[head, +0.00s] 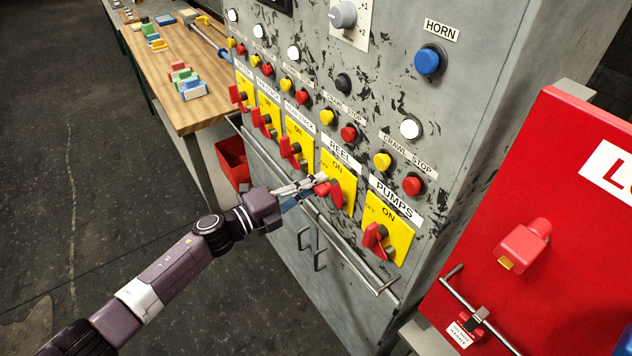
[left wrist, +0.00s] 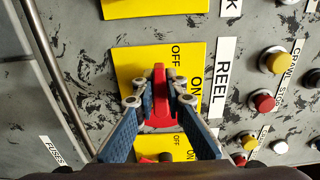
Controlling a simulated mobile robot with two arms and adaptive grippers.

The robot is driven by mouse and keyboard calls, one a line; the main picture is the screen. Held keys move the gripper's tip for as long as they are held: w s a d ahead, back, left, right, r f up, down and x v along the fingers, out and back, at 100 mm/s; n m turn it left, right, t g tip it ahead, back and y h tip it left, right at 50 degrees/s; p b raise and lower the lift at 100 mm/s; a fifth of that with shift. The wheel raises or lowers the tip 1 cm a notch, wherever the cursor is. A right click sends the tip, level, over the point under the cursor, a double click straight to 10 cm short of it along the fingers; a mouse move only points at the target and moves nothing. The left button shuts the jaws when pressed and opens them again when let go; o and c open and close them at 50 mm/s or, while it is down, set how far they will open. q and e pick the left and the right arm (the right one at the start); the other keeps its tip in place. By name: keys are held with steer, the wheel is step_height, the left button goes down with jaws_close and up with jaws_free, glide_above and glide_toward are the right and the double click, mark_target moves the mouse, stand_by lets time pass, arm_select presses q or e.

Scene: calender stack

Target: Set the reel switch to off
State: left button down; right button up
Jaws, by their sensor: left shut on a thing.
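The reel switch is a red handle (head: 332,193) on a yellow plate (head: 341,172) under the REEL label, with ON printed on it. In the left wrist view the red handle (left wrist: 160,88) stands between my fingers, its far end near the word OFF. I cannot tell from this whether it is fully at a stop. My left gripper (head: 320,187) is shut on the handle; in the left wrist view its two blue-padded fingers (left wrist: 160,102) sit on either side of it. The fingers hide part of the plate. My right gripper is not in view.
The pumps switch (head: 374,237) is to the right, and several like switches are to the left. A metal rail (head: 340,245) runs below them. Buttons sit above. A red lockout board (head: 560,200) stands at the right, a wooden bench (head: 175,70) at the left.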

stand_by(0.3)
arm_select(q)
steer(key=c, duration=2)
jaws_free()
steer(key=shift+o, duration=0.2)
steer(key=v, duration=1.2)
